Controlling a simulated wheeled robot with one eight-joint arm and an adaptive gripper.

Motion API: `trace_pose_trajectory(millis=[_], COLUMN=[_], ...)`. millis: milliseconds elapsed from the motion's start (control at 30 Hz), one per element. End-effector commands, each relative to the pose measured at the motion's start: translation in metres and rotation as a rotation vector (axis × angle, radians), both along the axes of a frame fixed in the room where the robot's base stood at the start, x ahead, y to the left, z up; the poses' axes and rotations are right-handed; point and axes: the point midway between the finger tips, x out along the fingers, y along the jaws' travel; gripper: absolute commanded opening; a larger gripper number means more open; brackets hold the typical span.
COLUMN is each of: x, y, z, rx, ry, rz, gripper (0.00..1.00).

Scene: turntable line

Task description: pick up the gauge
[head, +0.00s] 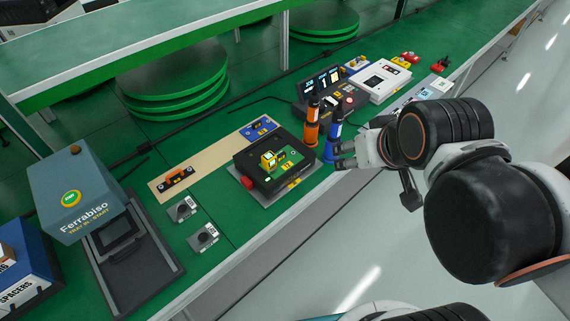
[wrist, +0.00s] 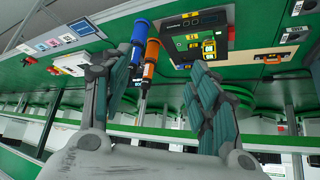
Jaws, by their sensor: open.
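No part carries a readable gauge label, so I cannot tell for sure which one is the gauge. A blue upright tool with a black top (head: 329,150) and an orange one (head: 312,130) stand side by side at the right of the black tray. Both also show in the wrist view, blue (wrist: 138,38) left of orange (wrist: 151,58). My gripper (head: 341,155) is open, at the right of the blue tool and close to it. In the wrist view its fingers (wrist: 155,72) are spread, with both tools beyond them and nothing held.
The black tray (head: 243,165) holds a green board with a yellow part (head: 268,160). Grey blocks with dark knobs (head: 207,236) lie front left. A blue-grey Ferrabiso box (head: 75,195) stands far left. A dark console (head: 312,82) and white case (head: 378,80) stand behind.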

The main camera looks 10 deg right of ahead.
Motion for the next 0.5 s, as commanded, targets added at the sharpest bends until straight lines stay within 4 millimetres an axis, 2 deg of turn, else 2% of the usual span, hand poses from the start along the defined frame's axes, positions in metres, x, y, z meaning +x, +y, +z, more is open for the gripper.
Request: trace_pose_trajectory(millis=[500], x=[0.027], y=[0.015], z=[0.009], rx=[-0.012], ry=[0.043], rz=[0.076], gripper=[0.55])
